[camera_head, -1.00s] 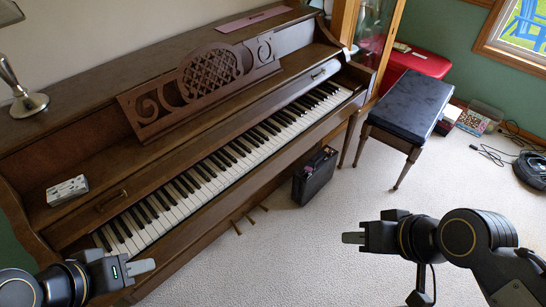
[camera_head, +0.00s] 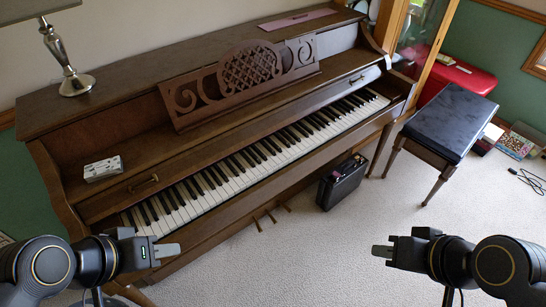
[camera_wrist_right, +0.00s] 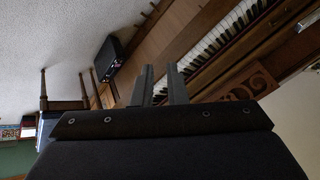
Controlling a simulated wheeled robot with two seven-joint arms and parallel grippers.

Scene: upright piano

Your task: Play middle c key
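The brown upright piano (camera_head: 110,112) stands at an angle across the head view, and its keyboard (camera_head: 255,160) of white and black keys is uncovered. The middle keys are in plain sight, but no label marks middle C. My left gripper (camera_head: 168,251) is in front of the keyboard's low end, apart from the keys; its opening is hidden side-on. My right gripper (camera_head: 381,251) is over the carpet, well away from the keys. In the right wrist view its two fingers (camera_wrist_right: 161,85) are apart with nothing between them, and the keyboard (camera_wrist_right: 235,28) lies beyond.
A dark bench (camera_head: 452,120) stands at the piano's right end. A black case (camera_head: 342,184) is on the carpet below the keyboard. A lamp (camera_head: 66,65) and a small patterned box (camera_head: 103,168) rest on the piano. The carpet (camera_head: 300,255) between my grippers is clear.

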